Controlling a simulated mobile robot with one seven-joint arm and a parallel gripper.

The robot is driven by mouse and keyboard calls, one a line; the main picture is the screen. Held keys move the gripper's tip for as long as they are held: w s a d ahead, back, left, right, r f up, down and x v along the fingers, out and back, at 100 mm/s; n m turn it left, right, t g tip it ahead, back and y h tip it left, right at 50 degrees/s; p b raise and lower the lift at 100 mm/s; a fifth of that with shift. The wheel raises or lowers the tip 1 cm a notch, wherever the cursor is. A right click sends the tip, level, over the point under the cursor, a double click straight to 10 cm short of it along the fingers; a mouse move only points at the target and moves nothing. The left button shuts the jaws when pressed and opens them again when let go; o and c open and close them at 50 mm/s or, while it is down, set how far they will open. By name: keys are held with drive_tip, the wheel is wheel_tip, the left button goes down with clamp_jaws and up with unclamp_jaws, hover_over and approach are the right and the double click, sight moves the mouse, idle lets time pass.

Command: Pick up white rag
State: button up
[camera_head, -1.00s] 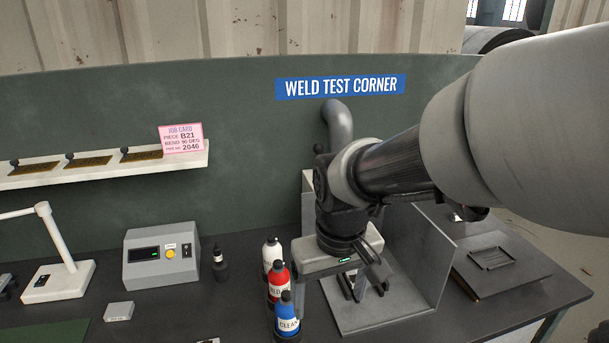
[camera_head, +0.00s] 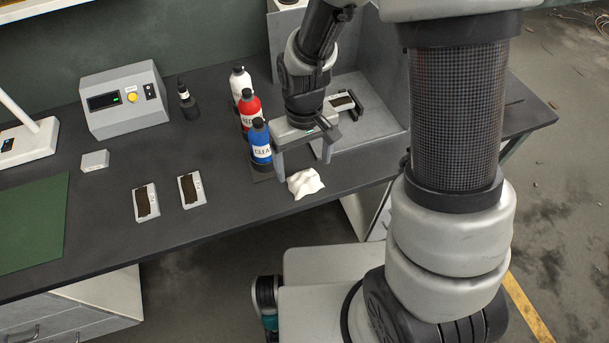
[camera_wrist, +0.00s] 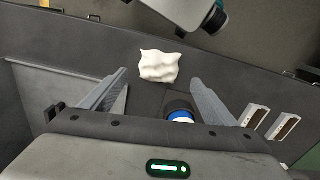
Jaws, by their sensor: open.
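The white rag (camera_head: 305,183) lies crumpled on the dark bench top near its front edge. It also shows in the wrist view (camera_wrist: 160,66), beyond my fingertips and between their lines. My gripper (camera_head: 304,160) is open and empty, above the bench just behind the rag in the head view. In the wrist view my two fingers (camera_wrist: 160,80) are spread wide apart, and nothing is between them at the tips. I see no contact between the fingers and the rag.
A blue bottle (camera_head: 260,143), a red bottle (camera_head: 250,112) and a white bottle (camera_head: 240,84) stand in a row close left of my gripper. The blue bottle's cap (camera_wrist: 180,106) shows near the right finger. A grey metal booth (camera_head: 375,110) stands right.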

sight(305, 175)
drive_tip(key=shift+d+f, duration=0.1)
drive_tip(key=shift+f, duration=2.8)
drive_tip(key=c, duration=1.1)
wheel_tip(305, 175, up, 10)
drive_tip(key=shift+p, duration=0.3)
drive_tip(key=shift+c, duration=0.2)
